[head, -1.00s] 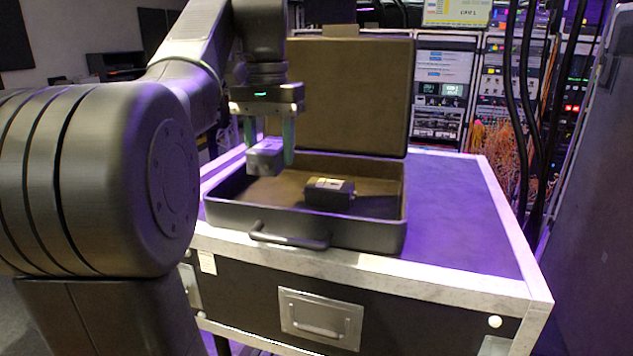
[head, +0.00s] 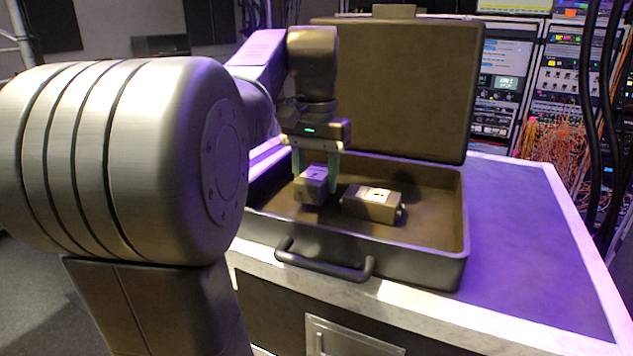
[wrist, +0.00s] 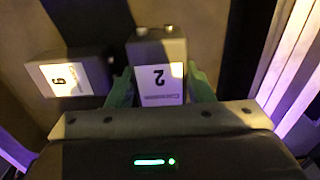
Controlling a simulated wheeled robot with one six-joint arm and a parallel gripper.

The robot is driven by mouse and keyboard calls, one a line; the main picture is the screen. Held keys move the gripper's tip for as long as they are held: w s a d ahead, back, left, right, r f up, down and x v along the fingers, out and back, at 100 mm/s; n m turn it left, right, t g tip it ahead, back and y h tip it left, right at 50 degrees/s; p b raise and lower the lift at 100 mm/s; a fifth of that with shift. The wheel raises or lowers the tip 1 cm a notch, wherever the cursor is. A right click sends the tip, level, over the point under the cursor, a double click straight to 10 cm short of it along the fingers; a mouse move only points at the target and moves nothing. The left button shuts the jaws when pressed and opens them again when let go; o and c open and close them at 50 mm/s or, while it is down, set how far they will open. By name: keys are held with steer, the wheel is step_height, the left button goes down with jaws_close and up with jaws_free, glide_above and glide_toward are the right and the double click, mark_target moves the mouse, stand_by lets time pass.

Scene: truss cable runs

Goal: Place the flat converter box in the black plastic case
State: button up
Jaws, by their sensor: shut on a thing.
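My gripper (head: 316,177) points down into the open black case (head: 420,268) and is shut on a small grey box, the converter box (head: 312,187). In the wrist view the green fingers grip the converter box (wrist: 157,50) on both sides, and its white label reads 2, upside down. The box is inside the left part of the case, close to the case floor; I cannot tell whether it touches it. A second grey box (head: 372,204) with a white label lies on the case floor to its right. In the wrist view this second box (wrist: 70,75) is on the left.
The case lid (head: 400,90) stands open at the back. The case sits on a purple-topped, light-edged flight case (head: 530,225), with clear top to the right. Equipment racks (head: 570,110) and hanging black cables stand behind. The case handle (head: 325,262) sticks out in front.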

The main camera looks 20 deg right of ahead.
mark_target(316, 174)
steer(key=shift+f, duration=0.75)
steer(key=shift+f, duration=0.15)
steer(key=o, duration=1.2)
steer(key=shift+c, duration=0.2)
steer(key=shift+r, duration=3.9)
